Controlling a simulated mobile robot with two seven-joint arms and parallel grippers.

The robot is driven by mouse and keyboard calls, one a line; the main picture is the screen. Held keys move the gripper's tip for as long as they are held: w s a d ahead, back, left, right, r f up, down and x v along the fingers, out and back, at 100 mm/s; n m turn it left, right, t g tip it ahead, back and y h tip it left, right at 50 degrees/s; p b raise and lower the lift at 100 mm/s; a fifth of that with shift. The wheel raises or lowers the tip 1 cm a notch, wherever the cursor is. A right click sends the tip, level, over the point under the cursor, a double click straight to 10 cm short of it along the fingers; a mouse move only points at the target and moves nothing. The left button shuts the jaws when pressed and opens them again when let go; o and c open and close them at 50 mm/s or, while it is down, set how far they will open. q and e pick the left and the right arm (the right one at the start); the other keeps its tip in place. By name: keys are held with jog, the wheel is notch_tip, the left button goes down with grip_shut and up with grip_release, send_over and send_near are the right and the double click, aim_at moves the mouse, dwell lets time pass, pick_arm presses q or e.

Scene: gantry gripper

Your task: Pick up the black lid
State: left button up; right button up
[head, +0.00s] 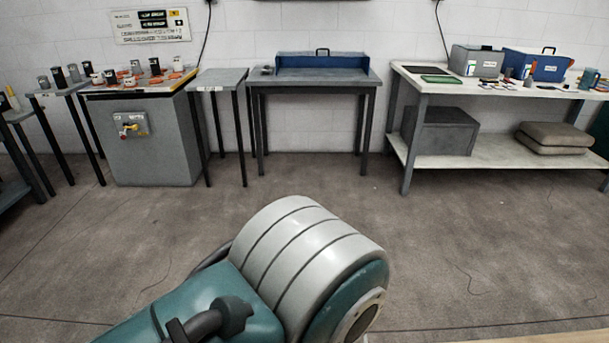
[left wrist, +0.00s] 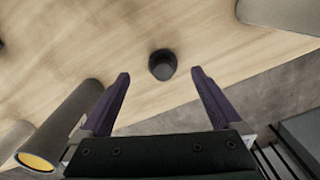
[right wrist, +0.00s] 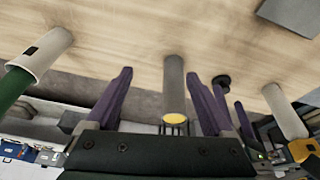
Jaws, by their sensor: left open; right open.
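In the left wrist view, a small round black piece, which looks like the black lid (left wrist: 162,65), sits on a light wooden surface (left wrist: 90,35). My left gripper (left wrist: 160,72) is open, and the black piece shows between its purple fingertips, apparently beyond them and not gripped. My right gripper (right wrist: 158,73) is open. A grey cylinder with a yellow end (right wrist: 174,85) shows between its fingers; I cannot tell the depth between them. A small black round piece (right wrist: 221,80) shows beside its right finger. Neither gripper is seen in the head view.
A grey cylinder with a yellow end (left wrist: 65,115) lies left of the left gripper. A white-and-green cylinder (right wrist: 45,52) and a pale cylinder (right wrist: 285,112) flank the right gripper. In the head view, a blue tray (head: 322,65) stands on a far table, with open floor before it.

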pick_arm(q)
jog(key=f, duration=0.2)
jog(key=w+f+b, duration=0.1)
jog(key=f, duration=0.1)
jog(key=shift+a+f, duration=0.1)
jog(key=shift+s+f+b, duration=0.1)
jog(key=shift+f+b, duration=0.25)
jog(key=c, duration=1.4)
